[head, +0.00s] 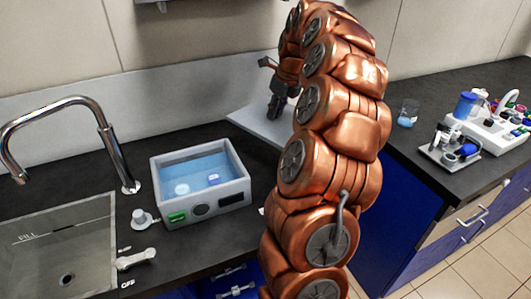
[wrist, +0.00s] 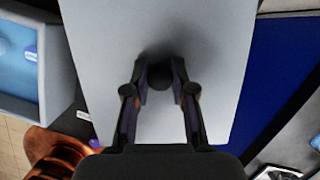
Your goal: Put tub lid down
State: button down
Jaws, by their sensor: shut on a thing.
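The tub lid (wrist: 100,45) is a flat light-grey plate with a dark round knob (wrist: 160,76) in the wrist view. My gripper (wrist: 159,68) is shut on that knob, one finger on each side. In the head view the lid (head: 252,121) is right of the open water tub (head: 161,172), and my gripper (head: 276,106) stands over it, pointing down. My arm hides the lid's right part there. I cannot tell whether the lid touches the counter. The tub holds blue water with a white and a blue item in it.
A sink (head: 85,235) with a tall faucet (head: 112,150) is at the left. The dark counter (head: 240,245) carries the tub. On the right counter are a beaker (head: 408,114), a small rack (head: 448,155) and a white device (head: 490,134). The backsplash is close behind.

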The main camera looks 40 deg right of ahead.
jog(key=shift+x, duration=0.8)
jog(key=shift+w+f+p, duration=0.15)
jog(key=shift+f+p, duration=0.35)
jog(key=shift+f, duration=4.35)
jog(key=shift+f, duration=0.2)
jog(key=c, duration=1)
grip_release()
jog(key=shift+r, duration=0.1)
jog(key=shift+o, duration=0.2)
jog(key=shift+r, duration=0.1)
